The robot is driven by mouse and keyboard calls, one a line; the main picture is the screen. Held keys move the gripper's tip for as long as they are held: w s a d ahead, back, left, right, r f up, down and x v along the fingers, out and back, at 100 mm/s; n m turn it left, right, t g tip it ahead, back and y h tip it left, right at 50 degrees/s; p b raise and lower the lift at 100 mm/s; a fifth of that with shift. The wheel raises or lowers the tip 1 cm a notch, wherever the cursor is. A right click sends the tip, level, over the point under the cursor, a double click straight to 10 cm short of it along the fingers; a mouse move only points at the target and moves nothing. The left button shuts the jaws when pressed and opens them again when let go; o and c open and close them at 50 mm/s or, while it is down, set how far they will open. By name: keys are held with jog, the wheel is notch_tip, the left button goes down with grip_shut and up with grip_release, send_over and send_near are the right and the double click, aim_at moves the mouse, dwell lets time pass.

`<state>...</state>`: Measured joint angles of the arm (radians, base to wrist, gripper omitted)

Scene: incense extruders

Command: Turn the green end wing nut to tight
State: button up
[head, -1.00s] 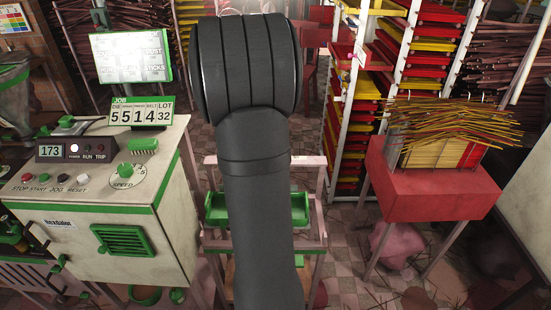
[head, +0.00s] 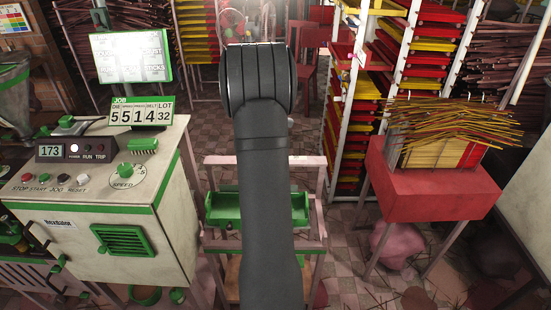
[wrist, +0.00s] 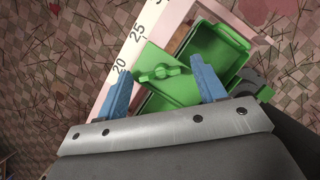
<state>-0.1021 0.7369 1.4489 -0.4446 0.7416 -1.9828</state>
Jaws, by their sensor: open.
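A green wing nut (wrist: 160,74) sits on a flat green plate (wrist: 172,92) in the wrist view, its wings lying roughly across the picture. My gripper (wrist: 161,67) is open, with one blue finger to the left of the nut and the other to its right. A gap shows between the nut and each finger, and nothing is held. How far the fingertips are above the plate I cannot tell. In the head view my arm hides the gripper and the nut.
A green tray (head: 216,210) is on a pink stand (head: 312,240). A white scale strip (wrist: 131,50) runs left of the plate. A cream machine (head: 70,215) stands left. A red table (head: 425,192) with incense sticks stands right, with floor between.

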jog(key=c, duration=1)
